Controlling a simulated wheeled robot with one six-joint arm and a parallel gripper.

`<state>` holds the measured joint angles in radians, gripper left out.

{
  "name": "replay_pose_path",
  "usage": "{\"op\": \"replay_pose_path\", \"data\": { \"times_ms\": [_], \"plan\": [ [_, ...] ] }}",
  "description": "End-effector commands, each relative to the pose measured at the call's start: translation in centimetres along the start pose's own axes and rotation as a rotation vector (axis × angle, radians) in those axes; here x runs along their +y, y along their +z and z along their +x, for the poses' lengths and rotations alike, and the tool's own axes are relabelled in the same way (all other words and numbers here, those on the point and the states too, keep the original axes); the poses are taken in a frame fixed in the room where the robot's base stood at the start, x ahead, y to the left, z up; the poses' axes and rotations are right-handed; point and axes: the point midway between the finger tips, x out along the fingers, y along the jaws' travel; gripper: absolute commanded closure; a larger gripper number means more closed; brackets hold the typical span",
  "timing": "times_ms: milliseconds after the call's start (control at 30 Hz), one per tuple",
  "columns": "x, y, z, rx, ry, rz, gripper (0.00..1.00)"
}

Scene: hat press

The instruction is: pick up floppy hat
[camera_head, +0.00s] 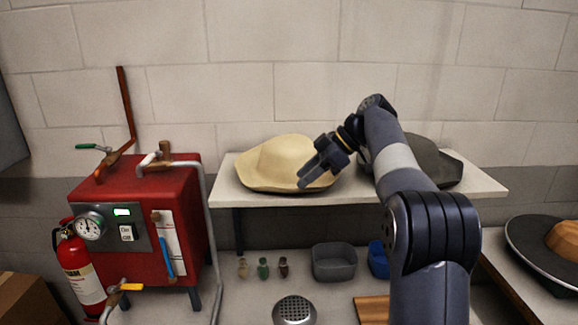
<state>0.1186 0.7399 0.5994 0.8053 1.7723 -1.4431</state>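A cream, wide-brimmed floppy hat (272,160) rests on the left part of a white wall shelf. My gripper (304,180) comes in from the right and overlaps the hat's right brim in the picture, with its fingers pointing left and down. I cannot tell whether the fingers touch the brim or whether they are open or shut. The gripper hides a part of the right brim. A dark grey hat (434,160) sits on the right part of the same shelf, partly hidden behind my arm.
The white shelf (480,184) has a bare right end. Below it are small bottles (263,268), a grey bin (334,262), a blue bin (378,262) and a round perforated metal piece (294,311). A red boiler (160,215) with pipes stands at left, beside a fire extinguisher (78,265).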

Motion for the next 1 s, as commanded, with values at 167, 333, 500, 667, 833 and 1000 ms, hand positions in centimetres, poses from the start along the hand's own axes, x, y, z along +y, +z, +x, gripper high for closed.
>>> {"op": "replay_pose_path", "data": {
  "times_ms": [167, 333, 500, 667, 833, 1000],
  "plan": [
    [0.0, 0.0, 1.2, 0.0, -0.002, 0.001, 0.64],
    [0.1, 0.1, 3.6, -0.001, -0.003, 0.001, 0.64],
    [0.1, 0.3, 5.2, -0.001, -0.001, 0.0, 0.64],
    [0.1, 0.3, 5.4, -0.001, 0.001, 0.0, 0.64],
    [0.2, 0.3, 5.3, -0.001, 0.001, 0.0, 0.71],
    [0.2, 0.3, 5.3, -0.001, 0.001, 0.0, 0.85]
  ]
}}
